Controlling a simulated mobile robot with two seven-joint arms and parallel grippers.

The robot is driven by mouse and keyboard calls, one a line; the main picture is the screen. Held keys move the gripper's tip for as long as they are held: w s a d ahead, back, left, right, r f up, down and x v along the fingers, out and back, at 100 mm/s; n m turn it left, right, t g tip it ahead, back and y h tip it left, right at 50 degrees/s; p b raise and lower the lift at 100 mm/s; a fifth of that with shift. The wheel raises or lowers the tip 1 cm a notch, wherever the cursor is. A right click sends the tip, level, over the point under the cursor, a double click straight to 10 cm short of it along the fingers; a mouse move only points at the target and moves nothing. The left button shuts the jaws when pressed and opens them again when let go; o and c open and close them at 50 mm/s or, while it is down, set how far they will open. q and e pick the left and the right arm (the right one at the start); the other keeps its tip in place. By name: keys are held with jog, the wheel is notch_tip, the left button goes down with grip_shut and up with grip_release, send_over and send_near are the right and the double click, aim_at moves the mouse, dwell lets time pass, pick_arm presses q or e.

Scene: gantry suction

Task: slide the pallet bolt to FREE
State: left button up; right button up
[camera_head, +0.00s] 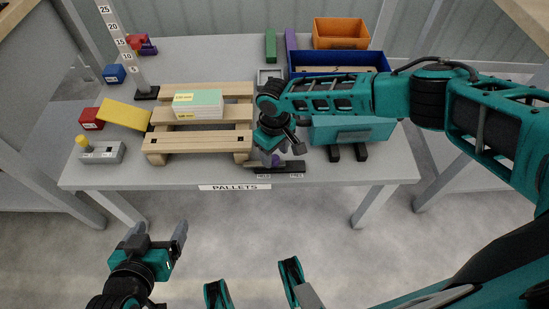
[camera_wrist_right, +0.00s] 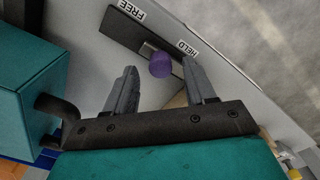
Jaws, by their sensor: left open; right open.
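The pallet bolt is a dark plate (camera_head: 292,167) at the table's front edge with a purple knob (camera_head: 276,160). In the right wrist view the knob (camera_wrist_right: 160,66) is at the HELD end of the plate (camera_wrist_right: 122,34), and the FREE label (camera_wrist_right: 131,9) is at the other end. My right gripper (camera_head: 283,155) is over the bolt, fingers pointing down. In the wrist view its open fingers (camera_wrist_right: 161,66) stand on either side of the knob, with gaps; contact is not visible. My left gripper (camera_head: 160,233) is open and empty, in front of the table, away from the bolt.
A wooden pallet (camera_head: 195,142) carries a pale stacked block (camera_head: 198,104) left of the bolt. A teal box (camera_head: 352,129) on dark feet stands close to its right. A blue tray (camera_head: 338,58) and an orange bin (camera_head: 341,32) are behind. The floor in front is clear.

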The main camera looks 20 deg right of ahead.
jog(key=shift+f, duration=0.85)
jog(key=shift+c, duration=0.2)
grip_shut()
